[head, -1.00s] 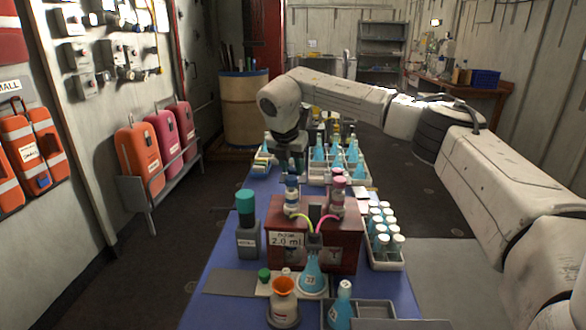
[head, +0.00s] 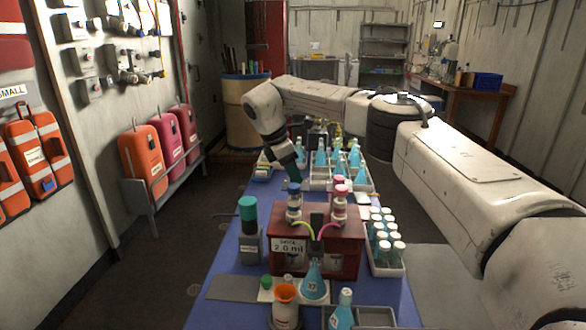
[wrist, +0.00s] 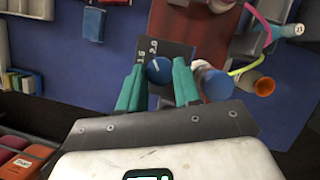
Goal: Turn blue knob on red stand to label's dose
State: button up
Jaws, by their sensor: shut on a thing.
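The blue knob (wrist: 159,70), with a white mark on its top, sits between the two teal fingers of my gripper (wrist: 158,84) in the wrist view. My gripper is shut on it. A dark plate with white scale figures (wrist: 152,48) lies beside the knob, partly cut off by the fingers. In the head view my gripper (head: 292,174) reaches down from behind to the blue-topped dispenser (head: 294,203) on the red stand (head: 345,255). The stand's white label (head: 289,247) reads 2.0 ml. The scale figures are too small to read surely.
A pink-topped dispenser (head: 340,205) stands close to the right of the blue one. A yellow tube and a pink tube run down to a blue flask (head: 313,284). A teal-capped bottle (head: 248,218) stands left; a rack of vials (head: 387,262) stands right.

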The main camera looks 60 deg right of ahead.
jog(key=shift+w+m+p, duration=0.1)
jog(key=shift+m+p, duration=0.2)
jog(key=shift+m, duration=0.4)
jog(key=shift+y, duration=0.3)
jog(key=o, duration=1)
jog(key=shift+o, duration=0.2)
jog(key=v, duration=1)
jog(key=shift+w+r, duration=0.25)
jog(key=shift+w, duration=0.05)
jog(key=shift+a, duration=0.1)
